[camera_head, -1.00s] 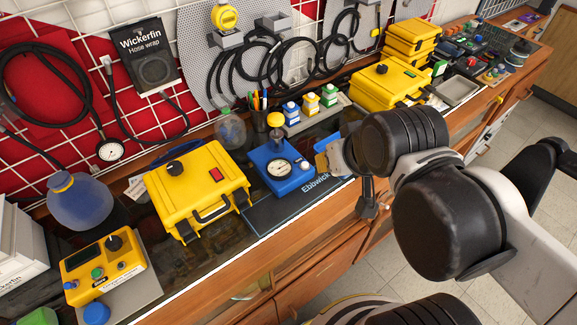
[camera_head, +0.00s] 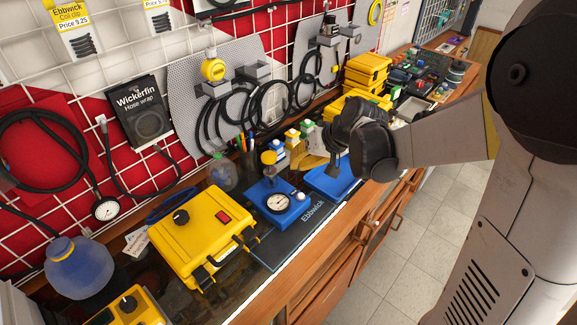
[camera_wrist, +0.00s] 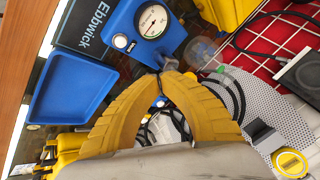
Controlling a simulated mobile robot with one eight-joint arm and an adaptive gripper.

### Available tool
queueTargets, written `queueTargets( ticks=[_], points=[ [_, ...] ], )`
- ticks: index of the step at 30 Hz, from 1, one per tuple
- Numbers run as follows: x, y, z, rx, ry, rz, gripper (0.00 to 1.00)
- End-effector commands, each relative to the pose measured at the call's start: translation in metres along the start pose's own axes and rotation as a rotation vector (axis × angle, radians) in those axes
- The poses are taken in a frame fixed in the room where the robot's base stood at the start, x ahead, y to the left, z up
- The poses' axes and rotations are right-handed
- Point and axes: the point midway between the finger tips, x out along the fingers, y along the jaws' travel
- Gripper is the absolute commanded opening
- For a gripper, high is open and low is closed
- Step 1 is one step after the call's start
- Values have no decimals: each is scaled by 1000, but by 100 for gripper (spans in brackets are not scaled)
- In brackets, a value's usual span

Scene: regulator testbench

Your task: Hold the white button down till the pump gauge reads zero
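The blue pump unit (camera_head: 262,196) sits on the dark Ebbwick mat (camera_head: 312,214) on the counter. Its round gauge (camera_head: 279,202) faces up, and the white button (camera_head: 300,195) is beside it. In the wrist view the gauge (camera_wrist: 152,21) and the white button (camera_wrist: 120,41) are both uncovered. The needle is too small to read surely. My gripper (camera_wrist: 163,72) has yellow fingers whose tips meet, with nothing seen between them. It hangs apart from the button; in the head view its fingers (camera_head: 312,158) are above the counter, behind and right of the pump.
A blue tray (camera_head: 335,183) lies right of the pump. A yellow case (camera_head: 203,236) stands on the left. Small bottles (camera_head: 292,137) and hoses on a perforated panel (camera_head: 262,62) are behind.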

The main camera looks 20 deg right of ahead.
Motion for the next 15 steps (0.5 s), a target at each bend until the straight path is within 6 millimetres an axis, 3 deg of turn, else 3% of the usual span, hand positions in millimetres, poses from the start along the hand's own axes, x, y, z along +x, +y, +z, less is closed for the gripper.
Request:
queueTargets(
  ticks=[15],
  points=[
    [9, 4, -4, 5, -1, -19, 0]
  ],
)
